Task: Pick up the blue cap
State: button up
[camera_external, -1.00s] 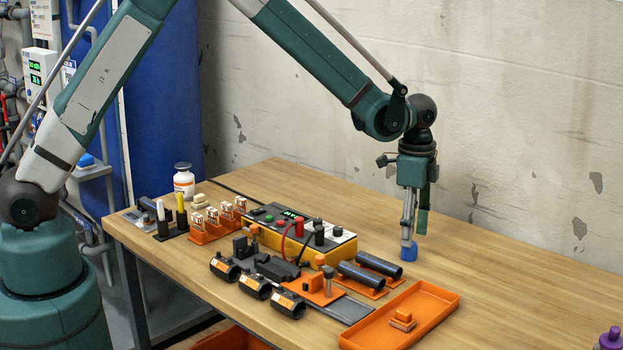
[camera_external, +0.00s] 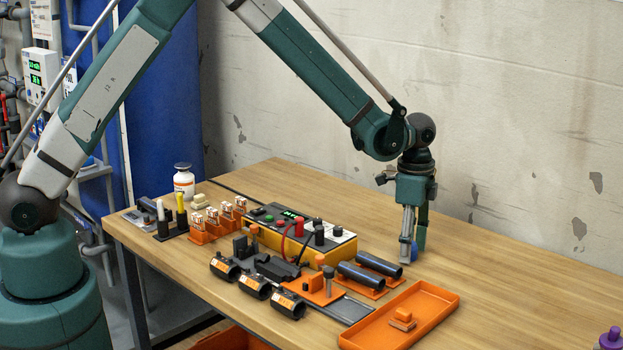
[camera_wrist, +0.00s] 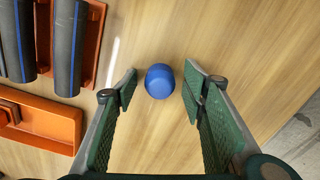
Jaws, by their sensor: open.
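The blue cap (camera_wrist: 159,81) sits on the wooden table, between and slightly beyond the open fingertips in the wrist view. In the external view the cap (camera_external: 414,252) is partly hidden behind a finger. My gripper (camera_external: 411,256) points down at the table with its fingers low around the cap. In the wrist view my gripper (camera_wrist: 160,92) is open, with a gap on each side of the cap. No finger visibly touches it.
An orange tray (camera_external: 447,302) lies in front of my gripper. Dark pipes with blue stripes (camera_external: 361,275) lie in orange holders to its left, near a yellow-sided meter (camera_external: 333,252). A purple-topped item (camera_external: 612,336) is at the lower right.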

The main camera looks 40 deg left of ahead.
jog(key=c, duration=0.8)
jog(key=shift+r+p, duration=0.75)
jog(key=shift+r, duration=4.3)
